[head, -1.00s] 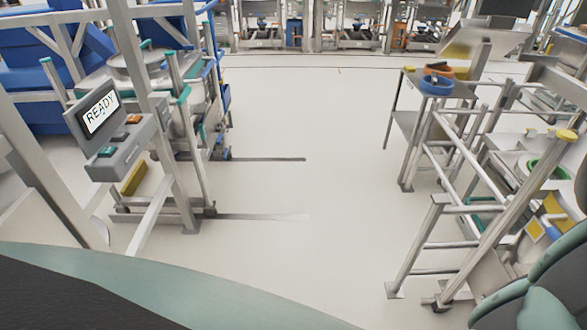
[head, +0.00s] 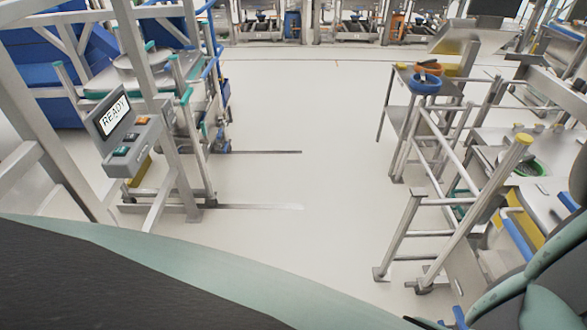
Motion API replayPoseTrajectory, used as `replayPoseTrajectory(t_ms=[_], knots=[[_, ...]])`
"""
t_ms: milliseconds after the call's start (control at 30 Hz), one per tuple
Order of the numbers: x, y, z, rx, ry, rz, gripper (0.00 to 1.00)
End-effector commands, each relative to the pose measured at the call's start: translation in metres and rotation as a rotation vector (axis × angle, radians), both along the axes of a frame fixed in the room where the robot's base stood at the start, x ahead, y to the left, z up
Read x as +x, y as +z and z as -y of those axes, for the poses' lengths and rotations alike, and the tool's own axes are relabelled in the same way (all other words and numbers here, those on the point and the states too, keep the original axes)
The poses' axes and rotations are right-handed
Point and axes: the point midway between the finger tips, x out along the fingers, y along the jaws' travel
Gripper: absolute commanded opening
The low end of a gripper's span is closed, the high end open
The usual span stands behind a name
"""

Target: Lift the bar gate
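I cannot tell for certain which part is the bar gate. A metal railing of round bars (head: 436,202) stands at the right, with upright posts and horizontal rungs. One slanting post has a yellow cap (head: 524,138). At the left, a metal frame carries a grey control box (head: 145,137) with an orange and a green button and a screen (head: 114,116) reading READY. Behind it is a lifting frame with teal and blue parts (head: 187,96). My gripper does not show. Green and dark parts of my own body fill the bottom and lower right edges.
A small metal table (head: 398,118) at the right holds blue and orange round items (head: 426,82). Several metal stations (head: 352,25) line the back. Blue bins (head: 65,60) stand at the far left. The pale floor (head: 315,130) between the sides is open.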

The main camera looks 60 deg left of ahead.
Motion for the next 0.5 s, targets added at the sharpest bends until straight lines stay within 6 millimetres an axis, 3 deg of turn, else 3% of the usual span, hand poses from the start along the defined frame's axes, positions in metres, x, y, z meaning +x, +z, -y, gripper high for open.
replayPoseTrajectory(t_ms=[433, 500], knots=[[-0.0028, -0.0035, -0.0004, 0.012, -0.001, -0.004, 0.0], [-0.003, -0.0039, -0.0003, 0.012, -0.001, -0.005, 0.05]])
